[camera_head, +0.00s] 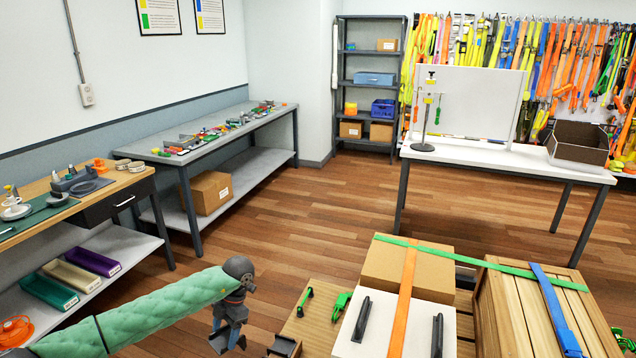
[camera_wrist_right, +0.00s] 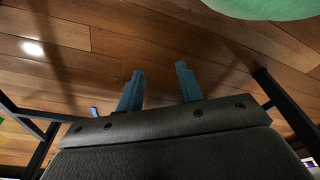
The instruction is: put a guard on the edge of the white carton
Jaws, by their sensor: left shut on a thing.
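The white carton (camera_head: 385,338) sits at the bottom of the head view, with an orange strap (camera_head: 406,300) running over its top. Two black guard-like strips (camera_head: 362,318) (camera_head: 437,336) lie on its top, one on each side of the strap. My left gripper (camera_head: 226,340) is left of the carton, above the floor and apart from it. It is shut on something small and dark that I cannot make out. My right gripper (camera_wrist_right: 158,88) shows in the right wrist view, its fingers apart and nothing between them, over wooden floor.
A brown carton (camera_head: 420,270) stands behind the white one, and a wooden crate (camera_head: 510,315) with green and blue straps stands right. Green ratchet pieces (camera_head: 341,304) lie on a wooden surface left of the carton. A dark grey object (camera_head: 284,346) is near my left gripper. Open floor lies beyond.

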